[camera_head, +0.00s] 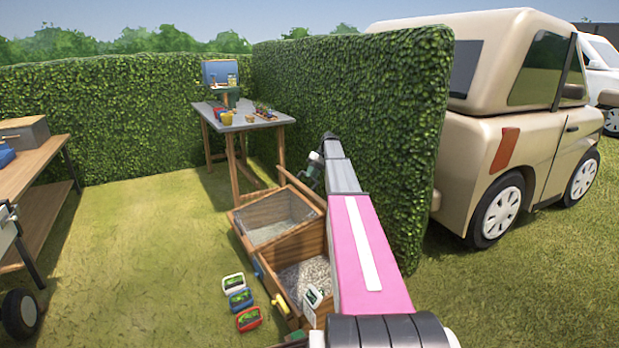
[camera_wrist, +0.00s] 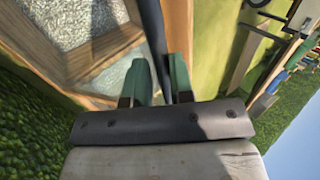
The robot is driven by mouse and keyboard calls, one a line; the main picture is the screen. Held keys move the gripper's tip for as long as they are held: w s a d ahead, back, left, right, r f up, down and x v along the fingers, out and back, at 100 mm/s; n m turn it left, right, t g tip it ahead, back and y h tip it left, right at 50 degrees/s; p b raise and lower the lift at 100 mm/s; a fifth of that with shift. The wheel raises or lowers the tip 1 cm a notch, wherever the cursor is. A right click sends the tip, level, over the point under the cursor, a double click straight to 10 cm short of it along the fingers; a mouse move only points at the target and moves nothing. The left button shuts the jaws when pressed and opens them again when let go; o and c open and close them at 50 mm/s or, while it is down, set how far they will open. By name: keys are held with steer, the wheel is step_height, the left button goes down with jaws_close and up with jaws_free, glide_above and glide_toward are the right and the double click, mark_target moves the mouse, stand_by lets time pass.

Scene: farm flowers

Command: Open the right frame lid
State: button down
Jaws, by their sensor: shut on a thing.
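Two wooden frames stand side by side beside the hedge in the head view. The nearer frame (camera_head: 284,291) shows pale speckled gravel and is partly hidden by my arm. A wooden bar (camera_head: 297,187) slants above the farther frame's back; I cannot tell whether it is a lid's edge. My gripper (camera_head: 314,168) is near the bar's upper end. In the wrist view, my green-tipped gripper (camera_wrist: 158,78) is shut on a dark bar (camera_wrist: 151,25), beside wooden framing (camera_wrist: 105,52) and a grey pane.
Several seed trays, white (camera_head: 233,284), blue (camera_head: 240,299) and red (camera_head: 248,319), lie on the grass left of the frames. A potting table (camera_head: 275,122) stands behind. The hedge (camera_head: 375,110) is close on the right. Grass (camera_head: 150,250) is open on the left.

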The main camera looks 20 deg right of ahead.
steer(key=shift+d+f, duration=0.55)
steer(key=shift+d, duration=0.05)
steer(key=c, duration=1.1)
jaws_free()
steer(key=shift+w, duration=0.1)
steer(key=shift+a+r, duration=0.15)
steer(key=shift+a, duration=0.05)
steer(key=v, duration=1)
steer(key=shift+r, duration=0.45)
steer(key=shift+d, duration=0.1)
